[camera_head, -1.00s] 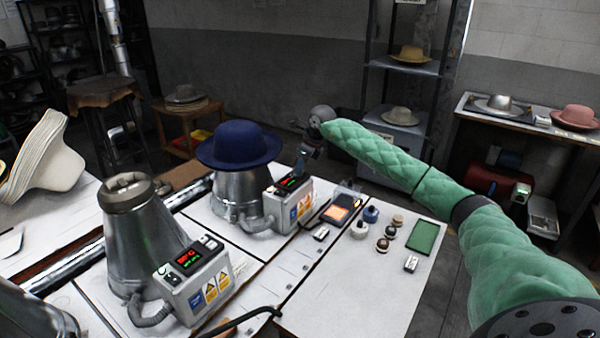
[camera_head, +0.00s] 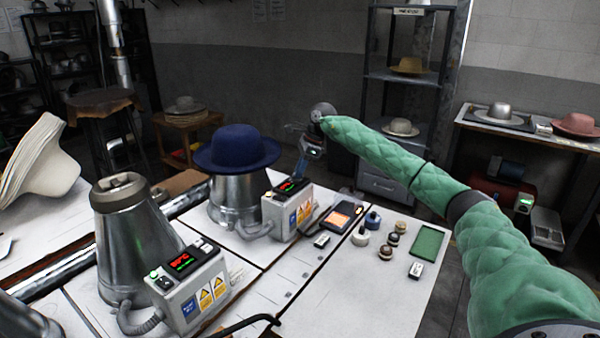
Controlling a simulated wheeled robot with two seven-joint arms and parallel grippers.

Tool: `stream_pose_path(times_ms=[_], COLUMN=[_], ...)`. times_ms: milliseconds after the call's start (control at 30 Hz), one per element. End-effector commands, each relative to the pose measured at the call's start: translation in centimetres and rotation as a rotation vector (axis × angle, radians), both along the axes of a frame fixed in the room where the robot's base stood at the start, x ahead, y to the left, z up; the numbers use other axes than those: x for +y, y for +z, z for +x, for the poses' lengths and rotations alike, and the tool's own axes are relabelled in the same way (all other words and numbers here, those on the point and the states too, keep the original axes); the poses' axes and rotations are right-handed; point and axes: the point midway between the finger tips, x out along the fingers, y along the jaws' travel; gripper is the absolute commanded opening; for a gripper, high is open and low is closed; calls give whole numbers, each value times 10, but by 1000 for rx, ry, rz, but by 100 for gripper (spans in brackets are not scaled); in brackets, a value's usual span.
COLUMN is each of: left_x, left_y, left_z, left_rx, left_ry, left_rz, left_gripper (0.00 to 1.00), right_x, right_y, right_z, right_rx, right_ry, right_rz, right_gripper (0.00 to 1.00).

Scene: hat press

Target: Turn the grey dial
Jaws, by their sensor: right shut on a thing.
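A blue hat (camera_head: 236,148) sits on the farther metal press cone (camera_head: 232,196). Beside this press stands its grey control box (camera_head: 287,208), with a lit red and green display on top. My right gripper (camera_head: 299,172) reaches down to the top of this box from behind, at the right end of the display. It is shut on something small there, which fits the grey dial. The dial itself is hidden by the fingers, so its angle cannot be seen. My left gripper is not in view.
A second press cone (camera_head: 137,240) with its own control box (camera_head: 192,285) stands nearer. Right of the farther box lie an orange-screened device (camera_head: 340,217), several small round pieces and a green pad (camera_head: 428,242).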

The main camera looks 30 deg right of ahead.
Motion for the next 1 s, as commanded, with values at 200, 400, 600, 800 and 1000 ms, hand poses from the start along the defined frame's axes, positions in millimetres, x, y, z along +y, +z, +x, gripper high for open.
stream_pose_path(times_ms=[200, 400, 600, 800, 1000], left_x=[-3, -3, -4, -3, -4], left_y=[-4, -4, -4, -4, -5], left_z=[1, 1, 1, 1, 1], left_rx=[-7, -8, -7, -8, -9], left_ry=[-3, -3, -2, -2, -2], left_rz=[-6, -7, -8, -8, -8], left_gripper=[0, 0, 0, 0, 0], right_x=[0, 0, 0, 0, -1], right_y=[0, 0, 0, 0, 2], right_z=[1, 1, 1, 0, 0], right_rx=[-1, -1, -2, -1, -2], right_ry=[26, 28, 27, 28, 27], right_rz=[0, 0, -1, 0, -1], right_gripper=[0, 0, 18, 32, 32])
